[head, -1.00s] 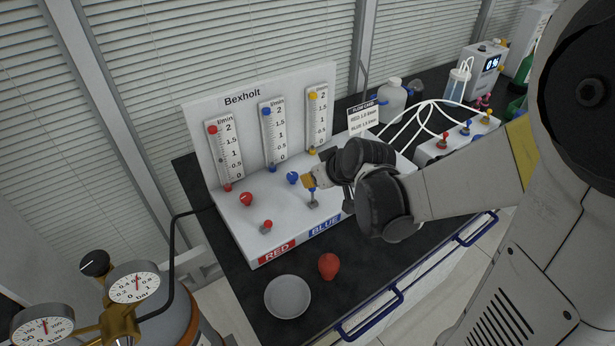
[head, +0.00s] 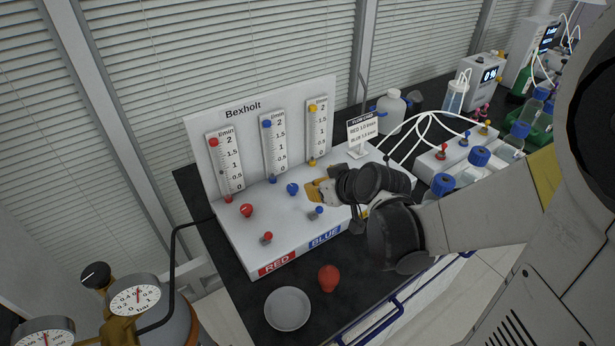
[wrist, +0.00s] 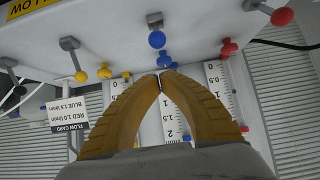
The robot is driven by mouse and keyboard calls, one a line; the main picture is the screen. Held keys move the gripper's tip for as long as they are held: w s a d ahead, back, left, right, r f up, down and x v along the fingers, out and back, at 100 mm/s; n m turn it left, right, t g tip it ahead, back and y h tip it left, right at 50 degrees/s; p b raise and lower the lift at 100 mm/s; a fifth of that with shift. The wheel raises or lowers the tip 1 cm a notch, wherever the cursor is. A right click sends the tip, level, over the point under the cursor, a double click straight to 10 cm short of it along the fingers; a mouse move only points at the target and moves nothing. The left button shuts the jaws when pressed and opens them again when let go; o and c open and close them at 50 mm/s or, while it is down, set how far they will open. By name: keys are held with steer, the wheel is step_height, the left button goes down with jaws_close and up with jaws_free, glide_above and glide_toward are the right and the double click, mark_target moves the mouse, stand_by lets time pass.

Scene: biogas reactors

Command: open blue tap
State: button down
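The blue tap (head: 317,213) stands on the white Bexholt panel's base, behind the BLUE label (head: 325,235). It has a small grey lever with a blue ball end, and shows in the wrist view (wrist: 157,40) near the top centre. My gripper (head: 313,190) is above and behind the tap in the head view, apart from it. In the wrist view its yellow fingertips (wrist: 163,75) meet with nothing visible between them. A round blue knob (head: 292,189) sits left of the gripper, below the blue flow tube (head: 273,140).
The red tap (head: 267,237) and red knob (head: 246,210) are to the left. A flow card (head: 362,128) stands behind my wrist. A grey dish (head: 288,309) and a red object (head: 328,278) are in front. Bottles and white tubes crowd the right.

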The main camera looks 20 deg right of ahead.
steer(key=s+d+r+p, duration=0.2)
steer(key=s+r+p, duration=0.1)
steer(key=s, duration=0.4)
steer(key=shift+r+p, duration=0.2)
steer(key=shift+p, duration=0.45)
steer(key=shift+s+a, duration=0.1)
steer(key=shift+a, duration=0.05)
steer(key=s+a+r+m+g+h+b, duration=0.1)
steer(key=s+a+r+m+g+h, duration=0.1)
steer(key=s+r, duration=0.4)
steer(key=s+a, duration=0.1)
steer(key=s, duration=0.2)
steer(key=shift+s+r+m+g, duration=0.3)
steer(key=shift+r+m+g, duration=0.1)
